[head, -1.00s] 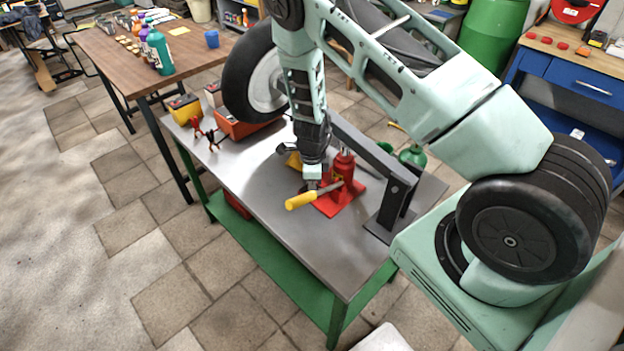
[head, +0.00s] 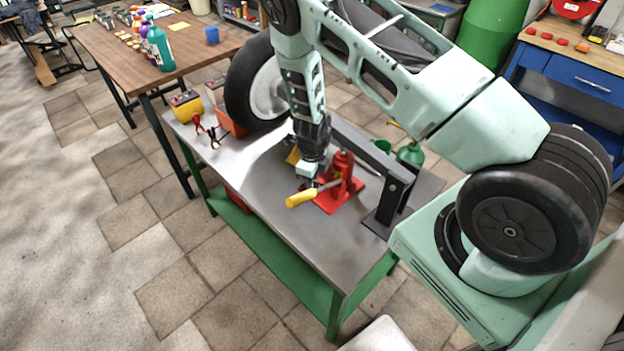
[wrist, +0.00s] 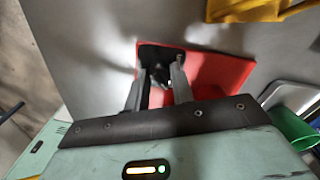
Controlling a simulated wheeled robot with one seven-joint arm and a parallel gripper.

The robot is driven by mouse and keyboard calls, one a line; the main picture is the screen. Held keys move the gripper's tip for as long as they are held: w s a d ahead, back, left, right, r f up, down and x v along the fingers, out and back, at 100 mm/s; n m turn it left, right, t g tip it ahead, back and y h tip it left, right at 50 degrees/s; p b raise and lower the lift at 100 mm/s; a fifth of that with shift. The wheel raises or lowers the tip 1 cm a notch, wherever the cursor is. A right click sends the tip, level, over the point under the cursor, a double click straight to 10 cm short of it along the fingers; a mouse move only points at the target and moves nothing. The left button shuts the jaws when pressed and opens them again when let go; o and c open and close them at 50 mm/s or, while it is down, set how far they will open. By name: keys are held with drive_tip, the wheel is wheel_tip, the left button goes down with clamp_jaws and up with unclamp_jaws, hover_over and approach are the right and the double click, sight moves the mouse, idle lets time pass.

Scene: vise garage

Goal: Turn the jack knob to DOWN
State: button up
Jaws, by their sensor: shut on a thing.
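The red jack (head: 343,172) stands upright on its red base plate near the middle of the grey-topped workbench (head: 282,216). A lever with a yellow handle (head: 300,198) sticks out from it to the left. My gripper (head: 307,182) points down at the jack's left side, just behind the lever. In the wrist view my gripper (wrist: 158,92) has its two fingers around a small dark part, the jack knob (wrist: 159,72), over the red base plate (wrist: 218,72). The knob is mostly hidden by the fingers, and its setting cannot be read.
A black metal bracket (head: 394,197) stands right of the jack, and a green can (head: 411,154) is behind it. A wheel (head: 258,85), an orange box (head: 230,122) and red and black clamps are farther back. The bench's front is clear.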

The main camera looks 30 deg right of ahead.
drive_tip(key=o, duration=1)
wheel_tip(320, 180, up, 18)
drive_tip(key=shift+f, duration=0.25)
drive_tip(key=s+a+r+n+g+y, duration=0.1)
drive_tip(key=s+a+r+n, duration=0.4)
drive_tip(key=a+n, duration=0.25)
drive_tip(key=s+a+r+n+y, duration=0.1)
drive_tip(key=s+a+r+n, duration=0.4)
drive_tip(key=a+n, duration=0.3)
drive_tip(key=s+a+r+n, duration=0.2)
drive_tip(key=s+r+n, duration=0.2)
drive_tip(key=s+n, duration=0.4)
drive_tip(key=s+a+r+n+t+h, duration=0.1)
drive_tip(key=s+a+r+n, duration=0.2)
drive_tip(key=s+n, duration=0.6)
drive_tip(key=r+n, duration=0.1)
drive_tip(key=n, duration=0.3)
drive_tip(key=shift+s+r+n, duration=0.15)
drive_tip(key=shift+s+n, duration=0.05)
drive_tip(key=shift+n, duration=0.15)
